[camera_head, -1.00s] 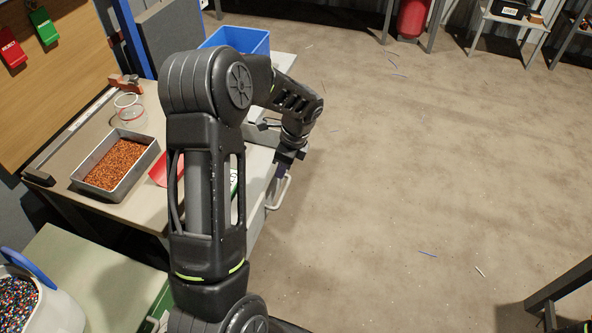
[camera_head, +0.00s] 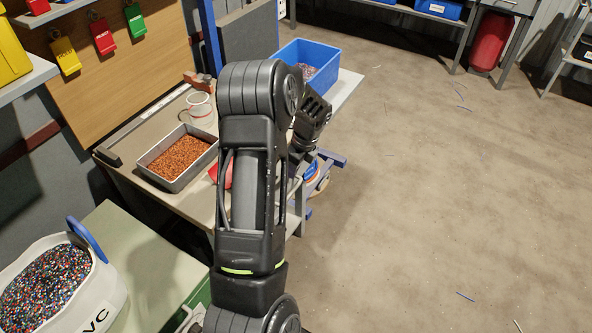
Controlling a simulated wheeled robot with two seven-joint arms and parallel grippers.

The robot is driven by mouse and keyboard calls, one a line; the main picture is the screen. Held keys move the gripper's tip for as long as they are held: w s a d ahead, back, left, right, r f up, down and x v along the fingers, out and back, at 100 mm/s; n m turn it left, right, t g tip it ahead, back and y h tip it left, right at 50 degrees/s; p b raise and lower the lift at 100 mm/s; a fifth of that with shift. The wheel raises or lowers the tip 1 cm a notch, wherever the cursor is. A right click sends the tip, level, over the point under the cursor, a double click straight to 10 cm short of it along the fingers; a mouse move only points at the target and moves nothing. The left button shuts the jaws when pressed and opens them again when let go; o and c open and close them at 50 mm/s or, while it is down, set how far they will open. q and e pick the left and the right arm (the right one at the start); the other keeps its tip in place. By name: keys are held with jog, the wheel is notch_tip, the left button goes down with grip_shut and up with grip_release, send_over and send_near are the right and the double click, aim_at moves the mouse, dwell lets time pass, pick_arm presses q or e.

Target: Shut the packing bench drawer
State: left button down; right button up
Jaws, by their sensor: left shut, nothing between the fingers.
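The packing bench (camera_head: 133,181) stands left of centre, partly behind my left arm. Its drawer cannot be made out: no open drawer or handle shows past the bench's right side, and my arm covers part of that side. My left gripper (camera_head: 302,150) points down beside the bench's right edge, partly hidden by my own arm. It is shut and empty. Whether it touches the bench or drawer cannot be told. My right gripper is out of view.
A white tub of coloured granules (camera_head: 50,285) stands at lower left. The floor on the right is mostly clear, with cable scraps.

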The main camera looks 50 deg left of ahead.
pick_arm(q)
jog(key=shift+d, duration=0.1)
jog(key=shift+w+d, duration=0.15)
jog(key=shift+d, duration=0.05)
jog(key=w+d+r, duration=0.1)
jog(key=d+r, duration=0.4)
jog(key=r, duration=0.4)
jog(key=shift+w+d+r, duration=0.2)
jog(key=shift+w+r, duration=0.15)
jog(key=shift+w, duration=0.05)
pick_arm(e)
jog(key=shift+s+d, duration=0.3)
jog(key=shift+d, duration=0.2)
